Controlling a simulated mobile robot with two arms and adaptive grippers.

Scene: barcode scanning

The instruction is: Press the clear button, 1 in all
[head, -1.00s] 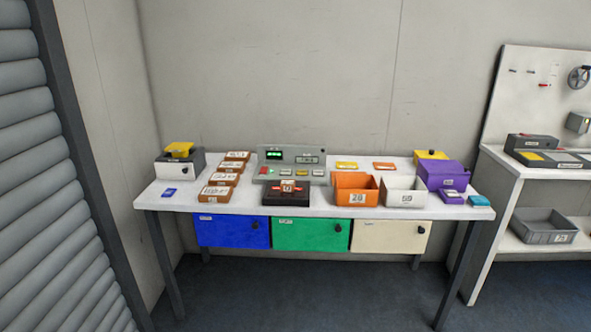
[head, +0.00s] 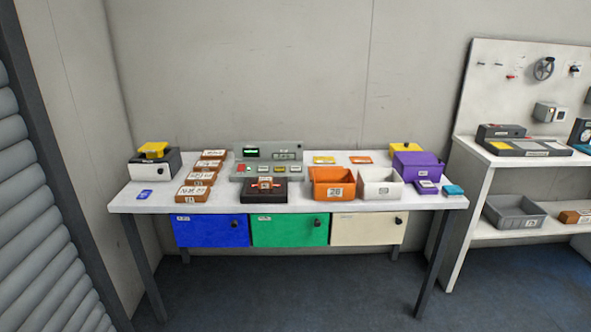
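A grey console (head: 290,150) stands at the back of the white table, left of its middle. Its dark display (head: 251,152) shows a small green readout. A row of small buttons sits on its lower front, with a red one (head: 241,168) at the left end. The labels are too small to read, so I cannot tell which is the clear button. A dark scanner block (head: 243,194) stands in front of the console, with a brown labelled box on it. Neither of my grippers is in view.
Brown labelled boxes (head: 200,179) line up left of the console. An orange bin (head: 322,192) and a white bin (head: 374,189) stand to its right. Blue, green and cream drawers (head: 290,231) hang under the table (head: 150,204). The floor (head: 290,290) in front is clear.

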